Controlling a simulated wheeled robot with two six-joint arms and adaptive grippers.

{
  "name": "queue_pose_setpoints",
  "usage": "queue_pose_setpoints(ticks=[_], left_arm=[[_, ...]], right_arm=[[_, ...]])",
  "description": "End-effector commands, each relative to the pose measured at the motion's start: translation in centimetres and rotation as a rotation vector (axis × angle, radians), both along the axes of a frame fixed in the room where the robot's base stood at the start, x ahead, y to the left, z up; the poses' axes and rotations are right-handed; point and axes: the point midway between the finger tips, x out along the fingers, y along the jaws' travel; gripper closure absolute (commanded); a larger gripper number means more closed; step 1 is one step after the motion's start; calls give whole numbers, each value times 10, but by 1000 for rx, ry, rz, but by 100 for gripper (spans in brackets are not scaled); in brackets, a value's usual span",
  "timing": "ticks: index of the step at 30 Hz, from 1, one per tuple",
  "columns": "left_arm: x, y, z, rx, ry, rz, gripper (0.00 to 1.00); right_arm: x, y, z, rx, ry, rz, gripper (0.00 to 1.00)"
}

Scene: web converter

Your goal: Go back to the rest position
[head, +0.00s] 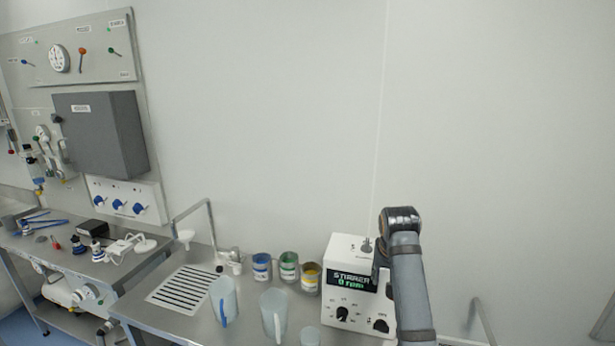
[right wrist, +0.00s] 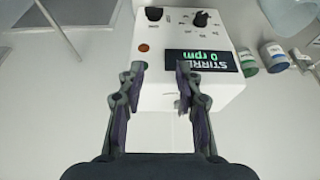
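My right arm comes up from the lower right in the head view. Its gripper (head: 379,272) shows only as a dark part beside the stirrer's display, mostly hidden by the arm. In the right wrist view my right gripper (right wrist: 160,82) is open, with nothing between its two fingers. The white stirrer (head: 350,312) stands on the bench and reads "0 rpm". It appears upside down behind the fingertips in the right wrist view (right wrist: 165,45); I cannot tell whether they touch it. My left gripper is not in view.
Blue, green and yellow-labelled cans (head: 289,267) stand left of the stirrer. A drain grille (head: 181,289) and tap (head: 228,257) lie further left. The wall above is bare.

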Motion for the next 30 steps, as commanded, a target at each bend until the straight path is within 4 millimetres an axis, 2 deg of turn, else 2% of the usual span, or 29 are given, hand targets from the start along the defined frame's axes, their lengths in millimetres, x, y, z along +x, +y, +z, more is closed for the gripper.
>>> queue_pose_setpoints(ticks=[4,8,11,14,18,24,30], left_arm=[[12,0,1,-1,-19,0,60],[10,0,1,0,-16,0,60],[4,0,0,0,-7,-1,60],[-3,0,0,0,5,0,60],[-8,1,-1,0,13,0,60],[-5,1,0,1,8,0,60],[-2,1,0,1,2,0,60]], right_arm=[[-18,-10,-36,-4,12,12,65],[-42,-20,-73,-12,20,30,65],[-68,-29,-104,-23,29,48,65],[-105,-39,-137,-39,39,79,65],[-168,-48,-174,-63,52,141,65],[-235,-51,-193,-85,65,225,65],[-286,-48,-198,-92,77,299,65]])
